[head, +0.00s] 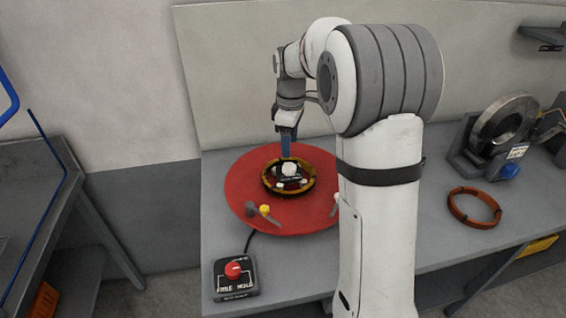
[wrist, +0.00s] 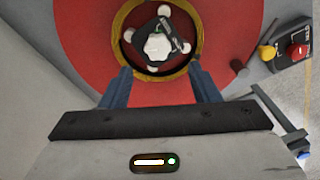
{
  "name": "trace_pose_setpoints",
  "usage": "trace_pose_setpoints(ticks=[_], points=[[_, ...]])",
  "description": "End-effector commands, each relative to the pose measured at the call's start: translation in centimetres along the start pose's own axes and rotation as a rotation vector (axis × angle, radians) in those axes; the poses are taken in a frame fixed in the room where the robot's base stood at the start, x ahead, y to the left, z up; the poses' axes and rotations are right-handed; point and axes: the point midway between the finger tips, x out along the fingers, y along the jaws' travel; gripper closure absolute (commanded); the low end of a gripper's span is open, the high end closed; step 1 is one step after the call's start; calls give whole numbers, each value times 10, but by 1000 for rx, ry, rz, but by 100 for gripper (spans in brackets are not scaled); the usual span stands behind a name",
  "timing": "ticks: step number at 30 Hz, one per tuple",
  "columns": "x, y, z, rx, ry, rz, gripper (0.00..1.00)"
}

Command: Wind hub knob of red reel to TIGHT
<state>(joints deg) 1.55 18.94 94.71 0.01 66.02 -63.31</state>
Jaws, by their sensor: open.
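The red reel (head: 245,205) lies flat on the grey workbench, and it fills much of the wrist view (wrist: 85,40). A yellow and black ring sits around its centre. The white hub knob (head: 290,169) stands in the middle of this ring; in the wrist view the knob (wrist: 158,46) is a lobed shape on a dark square plate with round white studs around it. My gripper (head: 287,150) points down just behind the knob. In the wrist view its two blue fingers (wrist: 163,75) are apart, with nothing between them, short of the knob. Any tightness marking is too small to read.
A control box with a red button (head: 233,270) stands at the bench's front left, cabled towards the reel. A yellow-knobbed lever (head: 265,210) sits on the reel's front edge. A copper coil (head: 474,206) and a grey machine (head: 503,125) are at the right.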

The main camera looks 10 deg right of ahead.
Motion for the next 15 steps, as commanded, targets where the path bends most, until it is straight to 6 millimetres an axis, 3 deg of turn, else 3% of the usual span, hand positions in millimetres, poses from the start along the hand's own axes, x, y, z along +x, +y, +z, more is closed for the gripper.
trace_pose_setpoints(ticks=[5, 15], points=[[12, 6, -2, -30, -4, -8, 44], [64, 5, -2, -29, -5, -9, 44]])
